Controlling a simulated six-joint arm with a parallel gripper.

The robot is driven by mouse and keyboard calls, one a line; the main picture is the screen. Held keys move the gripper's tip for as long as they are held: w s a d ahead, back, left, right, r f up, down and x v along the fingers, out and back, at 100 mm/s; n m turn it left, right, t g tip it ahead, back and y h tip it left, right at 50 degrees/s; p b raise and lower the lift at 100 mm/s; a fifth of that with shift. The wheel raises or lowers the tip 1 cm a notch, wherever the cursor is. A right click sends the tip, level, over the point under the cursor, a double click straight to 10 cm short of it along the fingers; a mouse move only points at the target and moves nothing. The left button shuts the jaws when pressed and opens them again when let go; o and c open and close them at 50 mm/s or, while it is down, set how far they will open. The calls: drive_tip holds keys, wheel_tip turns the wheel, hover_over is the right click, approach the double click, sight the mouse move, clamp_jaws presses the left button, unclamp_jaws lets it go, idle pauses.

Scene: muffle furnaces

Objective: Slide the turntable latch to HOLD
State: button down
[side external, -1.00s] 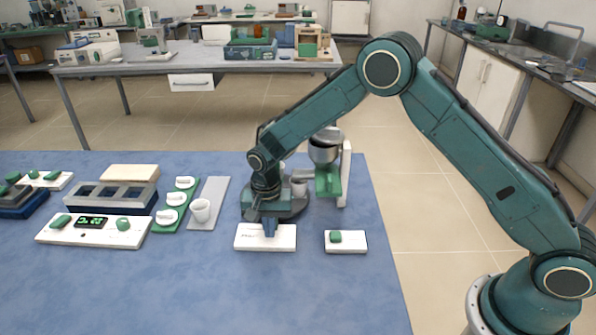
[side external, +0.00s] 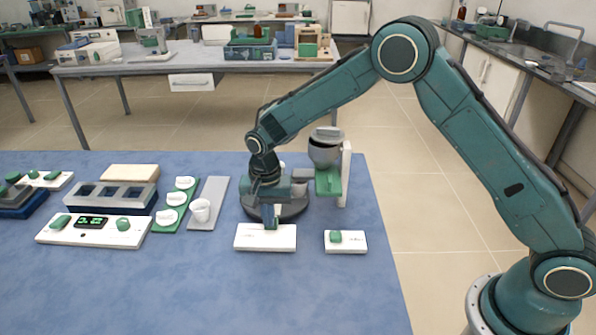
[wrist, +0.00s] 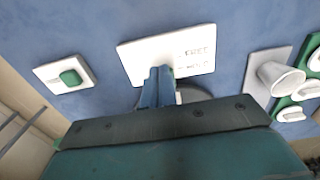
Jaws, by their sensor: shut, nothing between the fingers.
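The latch plate (side external: 250,243) is a white rectangle on the blue table, just in front of the dark round turntable (side external: 296,210). It also shows in the wrist view (wrist: 145,52), with small lettering on its right part; the upper line looks like FREE and the lower line is unclear. My gripper (side external: 271,226) points down at the plate's back edge, with its jaws shut and empty. In the wrist view its blue fingertips (wrist: 160,70) overlap the plate, and the latch's slider is hidden or too small to make out. I cannot tell whether the fingers touch it.
A small white plate with a green button (side external: 336,237) lies to the right. A grey strip with a white cup (side external: 201,210) and a green rack of white crucibles (side external: 173,200) stand to the left. A green stand with a metal pot (side external: 326,150) rises behind. The table's front is clear.

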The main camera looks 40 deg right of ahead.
drive_tip(key=shift+r, duration=1.55)
drive_tip(key=shift+r, duration=0.15)
drive_tip(key=s+d+r+n+t, duration=0.1)
drive_tip(key=s+d+r+n, duration=0.1)
drive_tip(key=s+d+r, duration=0.5)
drive_tip(key=s+d+r+n+t, duration=0.15)
drive_tip(key=s+r, duration=0.45)
drive_tip(key=r, duration=0.6)
drive_tip(key=s+d+r+n+t, duration=0.1)
drive_tip(key=s+d+n, duration=0.1)
drive_tip(key=s, duration=0.8)
drive_tip(key=s+d+r+n+t, duration=0.1)
drive_tip(key=s+d+n+t, duration=0.1)
drive_tip(key=s, duration=0.7)
drive_tip(key=shift+s+d+r+n, duration=0.3)
drive_tip(key=shift+s+r+n, duration=0.05)
drive_tip(key=shift+n, duration=0.4)
